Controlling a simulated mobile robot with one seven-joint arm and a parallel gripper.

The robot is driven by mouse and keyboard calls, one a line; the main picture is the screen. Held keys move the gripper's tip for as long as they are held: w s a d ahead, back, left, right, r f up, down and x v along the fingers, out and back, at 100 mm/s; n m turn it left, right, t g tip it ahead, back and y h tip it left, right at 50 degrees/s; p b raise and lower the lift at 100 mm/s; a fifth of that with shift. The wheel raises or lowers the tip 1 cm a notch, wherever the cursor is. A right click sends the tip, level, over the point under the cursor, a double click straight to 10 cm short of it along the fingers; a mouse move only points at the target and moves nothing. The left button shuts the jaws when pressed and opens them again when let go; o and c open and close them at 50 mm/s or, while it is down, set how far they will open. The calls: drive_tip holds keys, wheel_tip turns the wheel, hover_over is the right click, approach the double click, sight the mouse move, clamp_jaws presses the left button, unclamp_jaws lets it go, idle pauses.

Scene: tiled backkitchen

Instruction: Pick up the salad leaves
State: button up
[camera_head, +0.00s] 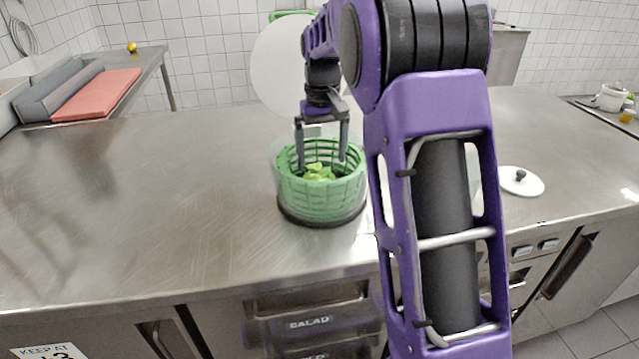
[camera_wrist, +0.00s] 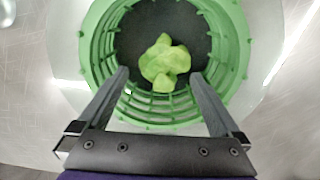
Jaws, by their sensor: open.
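The salad leaves (camera_head: 319,172) are a small bright green clump lying inside a green slotted basket (camera_head: 322,201), which sits in a clear round bowl with a dark base on the steel counter. In the wrist view the leaves (camera_wrist: 165,62) lie on the dark floor of the basket (camera_wrist: 100,52). My gripper (camera_head: 322,165) points down over the basket with its fingertips at about rim level or slightly inside. In the wrist view my open gripper (camera_wrist: 161,75) has its fingers apart on either side of the leaves' near end, not visibly touching them.
The steel counter (camera_head: 150,200) is clear to the left of the bowl. A white disc (camera_head: 285,70) stands behind the basket. A white lid with a dark knob (camera_head: 521,181) lies to the right. A red board (camera_head: 97,95) is at the back left.

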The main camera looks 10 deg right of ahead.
drive_tip(key=shift+w+a+f+b, duration=0.15)
drive_tip(key=shift+f+b, duration=0.2)
drive_tip(key=shift+f, duration=1)
drive_tip(key=shift+s+a+f+b, duration=0.1)
drive_tip(key=shift+f+b, duration=0.2)
drive_tip(key=shift+f, duration=1.05)
drive_tip(key=shift+w, duration=0.1)
drive_tip(key=c, duration=1.2)
wheel_tip(320, 180, up, 10)
drive_tip(key=p, duration=0.2)
drive_tip(key=shift+r+p, duration=0.2)
drive_tip(key=shift+p, duration=0.1)
drive_tip(key=shift+c, duration=0.2)
wheel_tip(320, 180, up, 6)
drive_tip(key=p, duration=0.6)
hover_over(320, 171)
drive_tip(key=shift+r, duration=0.2)
